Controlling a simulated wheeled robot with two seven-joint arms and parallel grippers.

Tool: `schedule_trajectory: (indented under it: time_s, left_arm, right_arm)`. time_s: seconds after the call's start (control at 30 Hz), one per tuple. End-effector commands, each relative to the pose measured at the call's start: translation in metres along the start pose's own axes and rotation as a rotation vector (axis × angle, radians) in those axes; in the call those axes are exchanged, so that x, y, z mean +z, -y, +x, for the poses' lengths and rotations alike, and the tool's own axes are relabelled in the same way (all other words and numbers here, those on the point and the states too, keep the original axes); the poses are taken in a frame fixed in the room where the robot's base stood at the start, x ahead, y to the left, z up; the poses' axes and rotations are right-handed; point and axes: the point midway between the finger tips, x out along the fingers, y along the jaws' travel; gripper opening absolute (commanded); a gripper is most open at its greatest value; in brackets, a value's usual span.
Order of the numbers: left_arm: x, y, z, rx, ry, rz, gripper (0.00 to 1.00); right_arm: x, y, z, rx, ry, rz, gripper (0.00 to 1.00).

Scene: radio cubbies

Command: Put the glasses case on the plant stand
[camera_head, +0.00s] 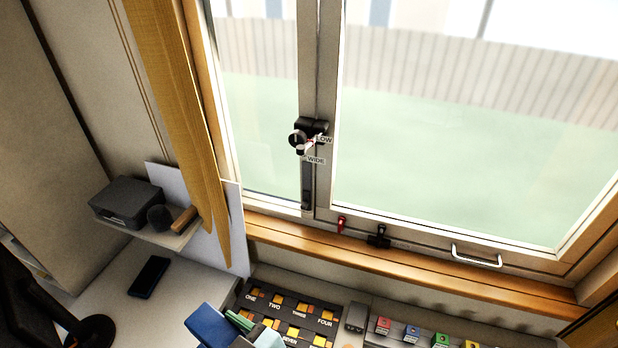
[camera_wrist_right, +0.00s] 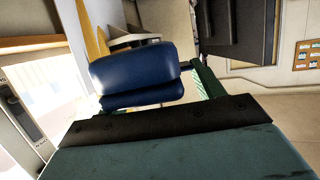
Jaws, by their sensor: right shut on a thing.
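The navy blue glasses case (camera_head: 208,326) is at the bottom of the head view, left of the button panel. My right gripper (camera_head: 240,321) is shut on it, with green finger parts beside the case. In the right wrist view the glasses case (camera_wrist_right: 138,75) is held just beyond the dark edge of my gripper, with a green finger at its right side. It hangs clear of the shelf in the head view. I cannot make out a plant stand for sure in either view. My left gripper is not in view.
A small shelf (camera_head: 146,234) at the left holds a dark grey box (camera_head: 126,201) and a dark cylinder-like item with a wooden handle. A black phone (camera_head: 149,277) lies on the pale desk (camera_head: 115,292). The button panel (camera_head: 290,318) and window (camera_head: 450,130) are to the right.

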Motion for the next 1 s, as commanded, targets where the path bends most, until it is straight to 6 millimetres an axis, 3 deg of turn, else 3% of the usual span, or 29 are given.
schedule_trajectory:
  time_s: [0.17, 0.37, 0.57, 0.7, 0.83, 1.0]
  left_arm:
    - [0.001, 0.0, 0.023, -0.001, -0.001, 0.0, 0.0]
    - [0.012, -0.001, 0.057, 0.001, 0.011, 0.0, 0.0]
    - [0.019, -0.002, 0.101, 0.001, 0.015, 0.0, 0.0]
    - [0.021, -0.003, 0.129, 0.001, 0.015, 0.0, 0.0]
    - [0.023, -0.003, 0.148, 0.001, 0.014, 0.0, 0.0]
    - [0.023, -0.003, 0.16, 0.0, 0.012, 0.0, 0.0]
  right_arm:
    - [0.005, -0.039, -0.004, 0.097, -0.009, 0.04, 0.39]
    - [0.015, -0.109, -0.022, 0.268, -0.016, 0.102, 0.39]
    - [0.038, -0.199, -0.072, 0.511, -0.017, 0.178, 0.39]
    - [0.057, -0.251, -0.119, 0.675, -0.012, 0.221, 0.39]
    - [0.072, -0.282, -0.159, 0.797, -0.006, 0.247, 0.39]
    - [0.082, -0.303, -0.193, 0.892, -0.001, 0.265, 0.39]
